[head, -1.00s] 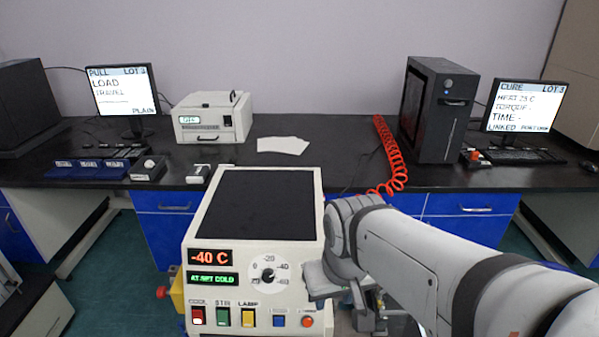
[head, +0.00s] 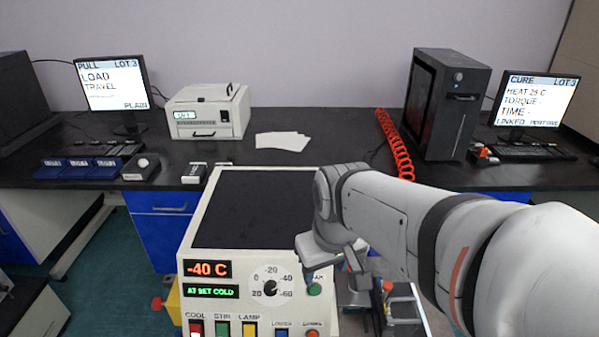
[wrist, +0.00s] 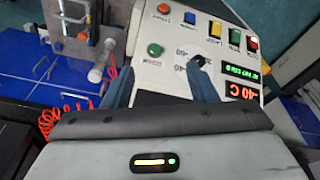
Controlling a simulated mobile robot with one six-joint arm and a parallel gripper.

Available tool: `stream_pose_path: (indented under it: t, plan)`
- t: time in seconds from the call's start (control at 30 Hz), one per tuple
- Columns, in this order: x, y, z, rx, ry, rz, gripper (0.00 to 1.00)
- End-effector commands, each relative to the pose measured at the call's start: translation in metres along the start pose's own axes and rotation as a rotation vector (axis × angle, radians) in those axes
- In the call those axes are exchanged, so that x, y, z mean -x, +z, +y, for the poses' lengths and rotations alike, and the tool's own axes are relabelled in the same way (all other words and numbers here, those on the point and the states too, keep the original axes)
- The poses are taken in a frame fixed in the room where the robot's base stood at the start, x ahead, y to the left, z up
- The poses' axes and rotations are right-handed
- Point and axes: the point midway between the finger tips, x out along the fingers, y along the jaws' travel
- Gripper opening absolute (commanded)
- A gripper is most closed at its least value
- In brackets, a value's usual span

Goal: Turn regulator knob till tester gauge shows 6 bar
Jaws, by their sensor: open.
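I cannot make out the regulator knob or a gauge reading in either view. A metal fixture beside the cold box, with a plate and a pale cylinder (wrist: 97,72), shows at the upper left in the wrist view. In the head view its small red part (head: 387,285) shows below my arm, which hides much of it. My gripper (head: 350,272) is over the right front of the cold box. In the wrist view my gripper (wrist: 160,82) is open and empty, its two dark blue fingers apart above the panel.
The cold box (head: 190,265) reads -40 C, with a dial (head: 269,287), a green button (head: 314,289) and coloured switches along its front. Behind it, the black bench holds a tester box (head: 207,111), a black cabinet (head: 452,108), monitors and a red coiled hose (head: 394,143).

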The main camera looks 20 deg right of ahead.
Motion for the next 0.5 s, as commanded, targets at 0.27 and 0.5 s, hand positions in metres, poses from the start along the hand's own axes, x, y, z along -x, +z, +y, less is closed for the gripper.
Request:
stream_pose_path:
  t: [0.27, 0.5]
  plan:
    - [-0.008, -0.108, 0.052, 0.474, -0.012, -0.069, 0.52]
    - [-0.049, -0.195, 0.115, 0.948, -0.064, -0.118, 0.52]
